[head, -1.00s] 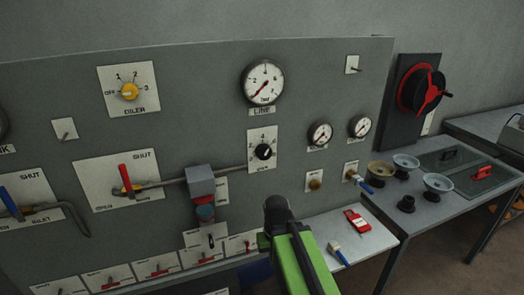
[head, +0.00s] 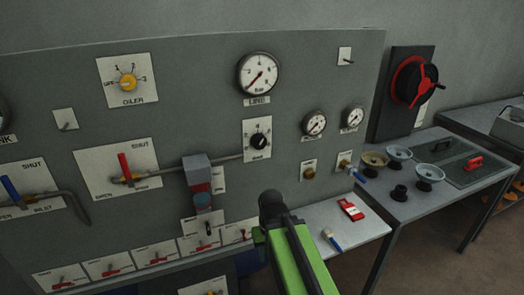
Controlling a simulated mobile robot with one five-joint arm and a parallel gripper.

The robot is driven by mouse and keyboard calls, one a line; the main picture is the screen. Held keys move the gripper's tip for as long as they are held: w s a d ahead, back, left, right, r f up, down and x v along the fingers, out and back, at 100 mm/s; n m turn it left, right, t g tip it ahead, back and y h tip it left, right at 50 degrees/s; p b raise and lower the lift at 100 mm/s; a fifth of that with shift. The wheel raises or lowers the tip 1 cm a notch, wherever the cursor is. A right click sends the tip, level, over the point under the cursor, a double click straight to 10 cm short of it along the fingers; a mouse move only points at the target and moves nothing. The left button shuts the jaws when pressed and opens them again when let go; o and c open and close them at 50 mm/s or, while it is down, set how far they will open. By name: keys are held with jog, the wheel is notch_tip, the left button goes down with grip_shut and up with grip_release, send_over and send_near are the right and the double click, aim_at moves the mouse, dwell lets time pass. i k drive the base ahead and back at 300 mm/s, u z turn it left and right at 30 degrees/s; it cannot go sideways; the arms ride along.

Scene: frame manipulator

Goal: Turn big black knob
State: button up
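The big black knob (head: 258,141) is on a white plate with a printed scale, below the large gauge (head: 258,73) on the grey panel. It has a white pointer mark. My arm, green and black, reaches up from the bottom of the head view, and its dark end (head: 270,205) is below and slightly right of the knob, apart from it in the picture. The fingers cannot be made out.
A grey block with a red and blue part (head: 197,175) juts from the panel left of my arm. A side table (head: 345,240) holds a red device (head: 351,210) and a brush (head: 332,240). Two smaller gauges (head: 314,123) sit right of the knob.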

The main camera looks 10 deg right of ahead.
aim_at(258, 141)
jog(key=u, duration=0.45)
jog(key=k, duration=1.25)
jog(key=u, duration=0.75)
jog(key=i, duration=0.9)
